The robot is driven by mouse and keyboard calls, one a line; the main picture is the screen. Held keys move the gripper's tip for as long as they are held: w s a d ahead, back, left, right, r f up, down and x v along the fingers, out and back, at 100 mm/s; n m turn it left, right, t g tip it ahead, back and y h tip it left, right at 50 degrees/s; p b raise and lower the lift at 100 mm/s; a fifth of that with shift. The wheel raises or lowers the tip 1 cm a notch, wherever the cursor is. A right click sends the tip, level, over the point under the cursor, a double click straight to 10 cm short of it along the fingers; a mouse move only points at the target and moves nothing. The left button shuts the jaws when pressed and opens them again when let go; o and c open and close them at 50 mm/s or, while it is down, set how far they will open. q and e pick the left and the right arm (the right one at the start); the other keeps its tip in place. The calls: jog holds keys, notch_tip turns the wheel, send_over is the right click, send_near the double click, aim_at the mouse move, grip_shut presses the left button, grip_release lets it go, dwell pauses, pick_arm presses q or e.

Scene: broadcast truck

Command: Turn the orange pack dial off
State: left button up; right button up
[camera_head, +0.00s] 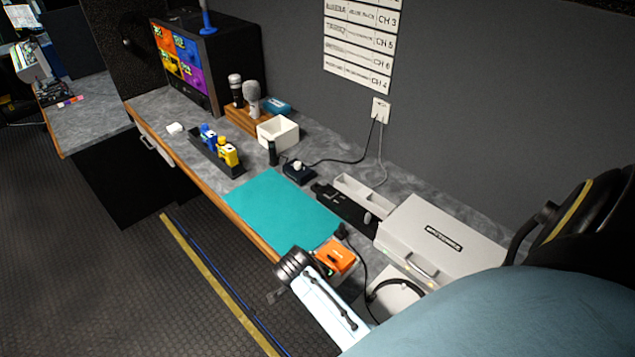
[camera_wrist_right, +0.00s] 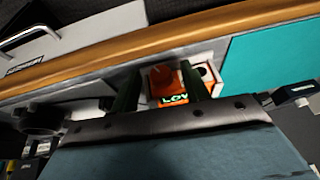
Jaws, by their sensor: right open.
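The orange pack (camera_head: 336,256) lies near the front edge of the counter, beside the teal mat (camera_head: 283,211). My right gripper (camera_wrist_right: 160,72) is open. Its two dark fingers stand on either side of the knob in the picture; I cannot tell whether they touch it.
A black cable runs from beside the pack. A grey case (camera_head: 438,236) with a handle lies to its right. The counter's wooden edge (camera_wrist_right: 90,57) runs close by. Further left are a black tray of coloured packs (camera_head: 216,152) and a white box (camera_head: 278,132).

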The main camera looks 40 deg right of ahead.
jog(key=c, duration=1)
jog(key=shift+w+r+g, duration=0.1)
jog(key=shift+w+g, duration=0.15)
jog(key=shift+g, duration=0.45)
jog(key=shift+w+g, duration=0.1)
jog(key=shift+g, duration=0.4)
jog(key=shift+w+f+n+g+b, duration=0.15)
jog(key=shift+n+g+b, duration=0.15)
jog(key=shift+g, duration=0.25)
jog(key=shift+f+n+g+b, duration=0.2)
jog(key=shift+g+b, duration=0.1)
jog(key=shift+g, duration=0.25)
jog(key=shift+r+g+h, duration=0.15)
jog(key=shift+g+h, duration=0.15)
jog(key=shift+g, duration=0.1)
jog(key=o, duration=1)
jog(key=shift+a+r, duration=0.1)
